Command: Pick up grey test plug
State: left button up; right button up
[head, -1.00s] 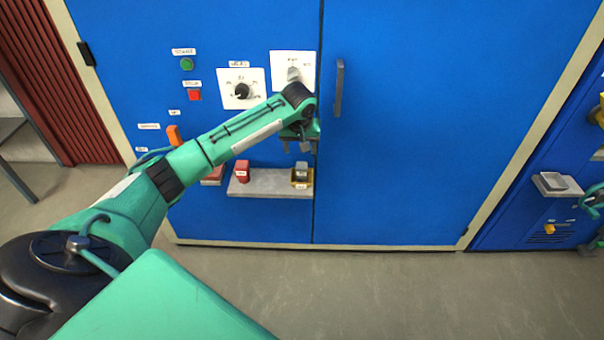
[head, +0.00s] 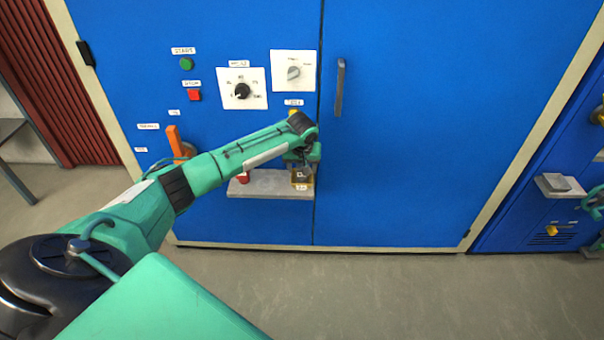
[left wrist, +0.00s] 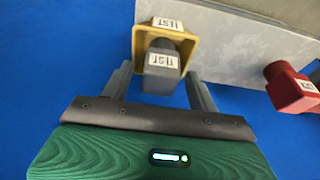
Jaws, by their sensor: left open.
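The grey test plug (left wrist: 162,68), with a white TEST label, sits in a square yellow holder (left wrist: 192,48) at the edge of a grey shelf. In the left wrist view my left gripper (left wrist: 159,73) is open, one finger on each side of the plug, with visible gaps. In the head view my left gripper (head: 302,164) is over the yellow holder (head: 301,184) at the right end of the shelf (head: 262,188), largely hiding the plug. A green part (head: 594,203) at the right edge may be my right gripper; it is cut off.
A red plug (left wrist: 290,88) stands on the shelf beside the holder. Above are a dial (head: 242,91), a selector switch (head: 293,72) and a door handle (head: 339,88). An orange lever (head: 174,140) is left of the shelf.

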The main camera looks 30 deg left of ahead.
pick_arm(q)
jog(key=c, duration=1.2)
